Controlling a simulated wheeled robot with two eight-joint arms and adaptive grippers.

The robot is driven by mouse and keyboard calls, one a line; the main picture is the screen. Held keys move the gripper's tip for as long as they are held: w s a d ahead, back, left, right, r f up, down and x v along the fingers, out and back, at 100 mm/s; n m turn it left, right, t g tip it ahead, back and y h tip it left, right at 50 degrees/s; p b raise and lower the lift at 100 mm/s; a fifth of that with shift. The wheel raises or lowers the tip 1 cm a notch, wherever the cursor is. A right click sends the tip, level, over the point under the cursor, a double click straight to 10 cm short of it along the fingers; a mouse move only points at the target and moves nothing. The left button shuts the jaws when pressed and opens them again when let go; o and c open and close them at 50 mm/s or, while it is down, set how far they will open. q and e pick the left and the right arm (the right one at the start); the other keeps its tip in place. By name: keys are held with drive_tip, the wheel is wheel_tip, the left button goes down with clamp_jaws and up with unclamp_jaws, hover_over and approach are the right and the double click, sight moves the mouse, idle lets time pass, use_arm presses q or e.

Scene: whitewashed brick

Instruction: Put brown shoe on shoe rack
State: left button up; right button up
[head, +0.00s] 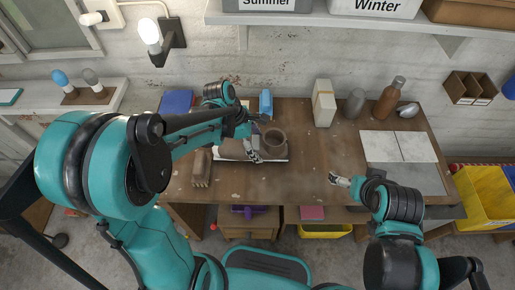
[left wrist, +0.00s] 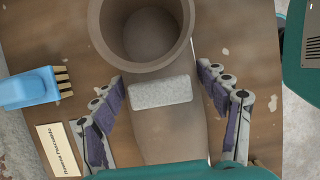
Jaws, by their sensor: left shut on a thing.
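The brown shoe (left wrist: 165,125) has a round open top and a pale grey patch on its upper. It lies on the wooden table, its open top (head: 274,137) showing in the head view. My left gripper (left wrist: 163,88) has a purple-padded finger on each side of the shoe and is shut on it. In the head view my left gripper (head: 252,146) hides part of the shoe. My right gripper (head: 338,181) is over the table's front, apart from the shoe; its opening is too small to judge. I cannot pick out a shoe rack for certain.
A blue brush (left wrist: 30,88) and a small card (left wrist: 58,150) lie near the shoe. A cream box (head: 324,103), a brown bottle (head: 390,98) and white tiles (head: 398,146) stand or lie to the right. The table's middle (head: 310,150) is clear.

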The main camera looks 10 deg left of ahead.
use_arm(q)
drive_tip(key=shift+f, duration=0.5)
use_arm(e)
drive_tip(key=shift+f, duration=0.25)
use_arm(q)
drive_tip(key=shift+f, duration=0.2)
drive_tip(key=o, duration=1.4)
use_arm(e)
drive_tip(key=shift+f, duration=0.1)
